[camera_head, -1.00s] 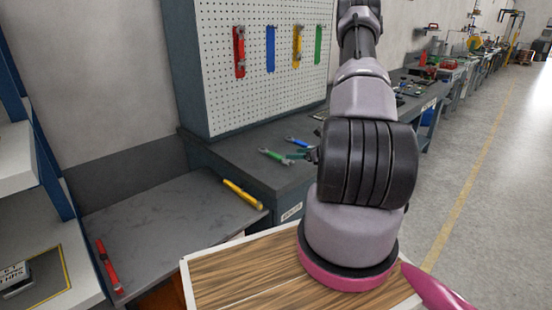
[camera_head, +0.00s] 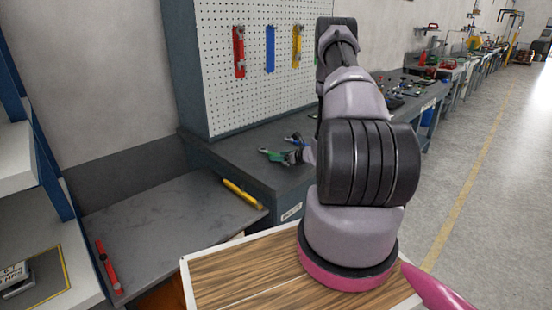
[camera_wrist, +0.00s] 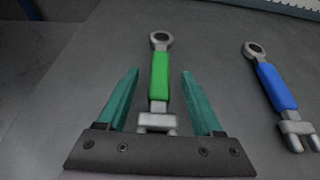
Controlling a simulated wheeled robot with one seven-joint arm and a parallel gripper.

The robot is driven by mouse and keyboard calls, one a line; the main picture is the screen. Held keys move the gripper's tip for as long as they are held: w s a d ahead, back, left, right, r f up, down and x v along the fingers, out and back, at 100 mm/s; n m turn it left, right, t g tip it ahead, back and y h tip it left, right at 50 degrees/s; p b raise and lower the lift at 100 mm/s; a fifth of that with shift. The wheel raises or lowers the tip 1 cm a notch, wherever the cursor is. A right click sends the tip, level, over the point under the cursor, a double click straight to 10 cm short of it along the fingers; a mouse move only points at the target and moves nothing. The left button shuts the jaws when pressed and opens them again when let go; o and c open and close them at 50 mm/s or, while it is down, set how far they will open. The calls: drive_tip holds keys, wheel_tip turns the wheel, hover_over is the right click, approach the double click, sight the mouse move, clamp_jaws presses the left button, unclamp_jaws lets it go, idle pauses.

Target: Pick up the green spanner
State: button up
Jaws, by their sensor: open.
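The green spanner (camera_wrist: 159,82) lies on the dark workbench in the wrist view, its ring end pointing away and its forked end towards my gripper. My gripper (camera_wrist: 160,85) is open, with one teal finger on each side of the spanner; nothing is held. I cannot tell how high the fingers are above the bench. In the head view the green spanner (camera_head: 270,154) shows on the bench top, with my gripper (camera_head: 293,157) right beside it, partly hidden by my arm.
A blue spanner (camera_wrist: 276,86) lies to the right of the green one. A pegboard (camera_head: 222,95) with coloured outlines and tools stands behind the bench (camera_head: 235,156).

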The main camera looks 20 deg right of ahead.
drive_tip(key=shift+c, duration=0.3)
clamp_jaws()
